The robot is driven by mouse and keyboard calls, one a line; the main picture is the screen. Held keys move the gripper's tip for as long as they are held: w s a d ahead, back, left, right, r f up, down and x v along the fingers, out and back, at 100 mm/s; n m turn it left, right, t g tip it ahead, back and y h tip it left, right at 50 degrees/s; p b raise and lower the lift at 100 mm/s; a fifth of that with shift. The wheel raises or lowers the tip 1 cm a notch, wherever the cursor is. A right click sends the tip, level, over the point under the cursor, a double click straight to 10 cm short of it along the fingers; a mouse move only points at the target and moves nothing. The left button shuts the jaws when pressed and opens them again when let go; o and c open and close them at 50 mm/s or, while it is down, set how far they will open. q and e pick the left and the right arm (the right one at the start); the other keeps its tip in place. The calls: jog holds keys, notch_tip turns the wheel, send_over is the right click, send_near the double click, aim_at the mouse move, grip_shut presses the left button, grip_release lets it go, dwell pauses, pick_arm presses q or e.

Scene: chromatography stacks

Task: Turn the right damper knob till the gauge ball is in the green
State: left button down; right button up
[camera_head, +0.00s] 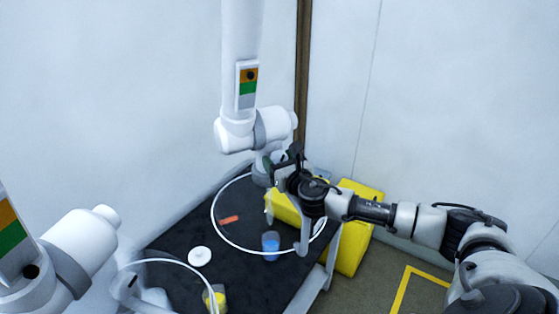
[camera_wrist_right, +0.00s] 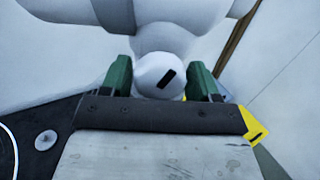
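The right gauge (camera_head: 247,85) is on the right white duct. Its dark ball (camera_head: 251,75) sits in the orange band, above the green band. My right gripper (camera_head: 272,168) is at the joint below this duct. In the right wrist view, its green fingers (camera_wrist_right: 160,82) stand on both sides of the white, round damper knob (camera_wrist_right: 158,70) and appear to touch it. The knob's dark slot mark is tilted. In the head view my arm mostly hides the knob. My left gripper is out of view.
A second duct (camera_head: 75,245) with its own gauge (camera_head: 12,240) stands at left. On the dark bench (camera_head: 180,236) are a white disc (camera_head: 200,256), an orange strip (camera_head: 229,219), a blue container (camera_head: 271,243) and a yellow-filled cup (camera_head: 214,299). A yellow box (camera_head: 350,245) stands at right.

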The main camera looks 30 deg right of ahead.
jog(key=c, duration=0.6)
jog(key=shift+f+m+b, duration=0.3)
jog(key=shift+m+b, duration=0.45)
jog(key=shift+m, duration=0.15)
jog(key=shift+a+m+b, duration=0.1)
jog(key=shift+m+b, duration=0.25)
jog(key=shift+m, duration=0.45)
jog(key=shift+r+m, duration=0.25)
jog(key=shift+m, duration=0.45)
jog(key=o, duration=0.9)
jog(key=shift+s, duration=0.15)
